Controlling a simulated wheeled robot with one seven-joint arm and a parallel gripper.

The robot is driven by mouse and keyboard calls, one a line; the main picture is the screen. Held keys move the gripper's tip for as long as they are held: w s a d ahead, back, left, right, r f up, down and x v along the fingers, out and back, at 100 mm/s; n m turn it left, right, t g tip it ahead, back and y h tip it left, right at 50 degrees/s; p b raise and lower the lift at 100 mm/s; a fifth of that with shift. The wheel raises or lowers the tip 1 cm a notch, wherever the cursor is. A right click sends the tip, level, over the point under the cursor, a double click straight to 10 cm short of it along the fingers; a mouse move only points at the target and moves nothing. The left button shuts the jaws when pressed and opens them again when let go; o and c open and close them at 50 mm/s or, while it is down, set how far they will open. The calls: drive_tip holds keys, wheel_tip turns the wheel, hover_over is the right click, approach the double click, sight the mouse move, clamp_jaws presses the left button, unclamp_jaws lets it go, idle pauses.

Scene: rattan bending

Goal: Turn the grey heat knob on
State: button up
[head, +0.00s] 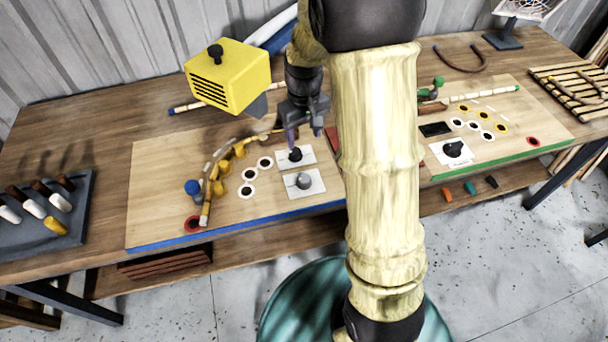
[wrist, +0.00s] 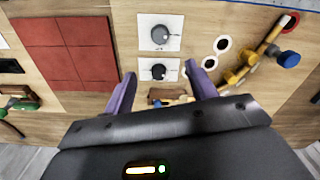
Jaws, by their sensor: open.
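The grey heat knob (head: 304,181) is a round knob on a white plate at the front of the left, blue-edged board. It also shows in the wrist view (wrist: 160,35), at the top, beyond my fingertips. A black knob (head: 295,155) on its own white plate sits just behind it and also shows in the wrist view (wrist: 158,71). My gripper (head: 304,134) is open and empty, with purple fingers. In the wrist view its fingertips (wrist: 160,69) appear on either side of the black knob; contact cannot be told. The grey knob is apart from the fingers.
A yellow heater box (head: 228,75) stands left of my gripper. A curved rattan strip with yellow blocks (head: 222,168) and a blue knob (head: 193,188) lie to the left. Red tiles (wrist: 65,52) show in the wrist view. My arm hides the board's right part.

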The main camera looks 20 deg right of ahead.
sight(304, 177)
wheel_tip(304, 177, down, 17)
drive_tip(key=shift+f+p, duration=0.2)
drive_tip(key=shift+p, duration=0.8)
drive_tip(key=c, duration=1)
